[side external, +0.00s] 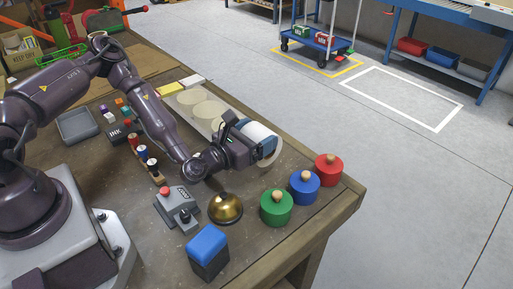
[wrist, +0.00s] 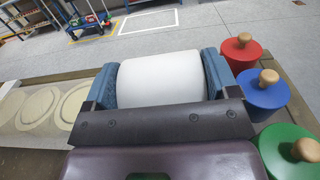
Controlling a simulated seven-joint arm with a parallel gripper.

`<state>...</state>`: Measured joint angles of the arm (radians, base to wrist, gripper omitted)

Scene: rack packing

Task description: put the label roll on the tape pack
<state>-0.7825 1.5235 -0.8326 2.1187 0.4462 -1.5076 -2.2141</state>
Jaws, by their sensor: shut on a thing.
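My gripper (wrist: 161,88) is shut on a white label roll (wrist: 160,78), with one blue finger at each end of it. In the side view my gripper (side external: 252,146) holds the roll (side external: 262,134) near the far edge of the bench. The tape pack (side external: 197,106), a row of cream round rolls in a pale wrap, lies on the bench left of and behind the gripper. It also shows at the left of the wrist view (wrist: 38,108). The roll is apart from the pack. I cannot tell its exact height above the bench.
Green (side external: 276,207), blue (side external: 304,187) and red (side external: 329,169) knobbed cylinders stand right of my gripper. A brass bell (side external: 226,207), a switch box (side external: 178,207) and a blue-topped block (side external: 208,250) stand nearer. A grey tray (side external: 78,125) lies at left.

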